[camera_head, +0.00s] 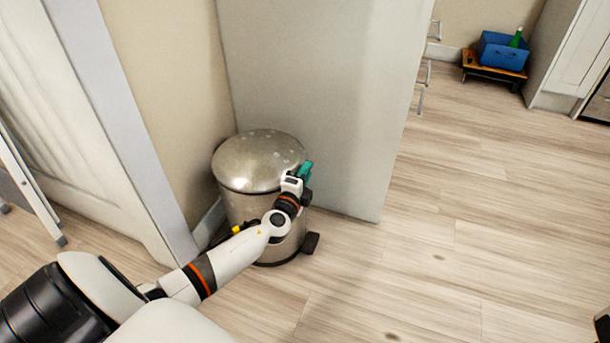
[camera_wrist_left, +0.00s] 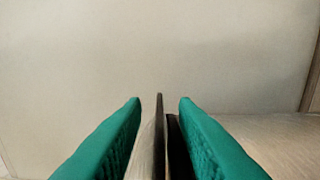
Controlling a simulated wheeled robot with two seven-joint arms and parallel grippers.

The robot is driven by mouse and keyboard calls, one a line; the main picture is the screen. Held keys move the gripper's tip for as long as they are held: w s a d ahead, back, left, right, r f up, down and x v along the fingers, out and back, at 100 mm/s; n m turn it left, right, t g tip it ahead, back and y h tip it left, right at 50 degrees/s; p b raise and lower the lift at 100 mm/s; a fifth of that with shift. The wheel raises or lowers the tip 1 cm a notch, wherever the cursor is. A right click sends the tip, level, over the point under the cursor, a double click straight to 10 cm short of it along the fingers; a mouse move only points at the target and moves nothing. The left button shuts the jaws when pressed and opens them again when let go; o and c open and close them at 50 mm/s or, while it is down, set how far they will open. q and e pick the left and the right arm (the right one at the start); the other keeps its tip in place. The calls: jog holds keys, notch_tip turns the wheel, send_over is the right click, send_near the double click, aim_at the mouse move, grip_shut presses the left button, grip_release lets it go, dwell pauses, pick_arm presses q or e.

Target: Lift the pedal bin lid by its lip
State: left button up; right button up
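The pedal bin (camera_head: 240,208) is a round brushed-metal bin standing in the corner against a wall panel. Its domed, speckled lid (camera_head: 255,160) looks closed. A dark pedal (camera_head: 311,242) shows low on its right side. My left gripper (camera_head: 305,171), with green fingers, is at the lid's right edge. In the left wrist view the left gripper (camera_wrist_left: 160,103) is open, its fingers on either side of a thin dark-edged rim (camera_wrist_left: 159,135), apparently the lid's lip. A gap shows on both sides of the rim. My arm hides part of the bin's front.
A grey panel (camera_head: 325,90) stands right behind the bin, and a white door frame (camera_head: 130,130) is to the left. A low wooden stand (camera_head: 489,70) with a blue box (camera_head: 502,52) is far right. The floor at right is clear.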

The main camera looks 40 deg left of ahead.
pick_arm(q)
jog(key=shift+c, duration=0.4)
grip_shut()
dwell(1.1)
